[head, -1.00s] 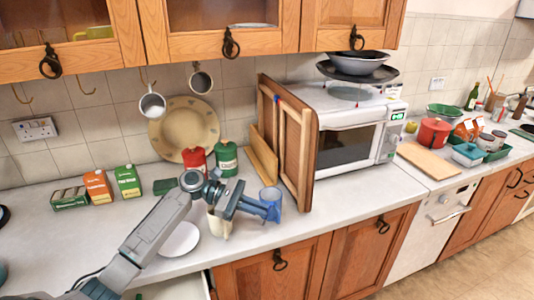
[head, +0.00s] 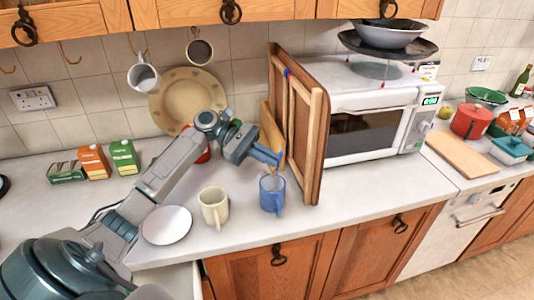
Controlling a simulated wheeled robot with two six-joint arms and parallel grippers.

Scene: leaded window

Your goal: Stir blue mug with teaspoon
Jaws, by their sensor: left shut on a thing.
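The blue mug (head: 272,196) stands upright on the counter near its front edge, in front of the wooden boards. My left gripper (head: 270,157) is above the mug, its fingers pointing right and slightly down. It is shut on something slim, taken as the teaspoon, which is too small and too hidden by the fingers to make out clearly. I cannot tell whether its tip is inside the mug. My right gripper is not in view.
A cream mug (head: 214,207) stands left of the blue mug, and a white plate (head: 167,226) lies farther left. Wooden boards (head: 300,130) and the microwave (head: 370,115) stand to the right. Cartons (head: 124,156) stand at the back left. Cupboards (head: 230,12) hang above.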

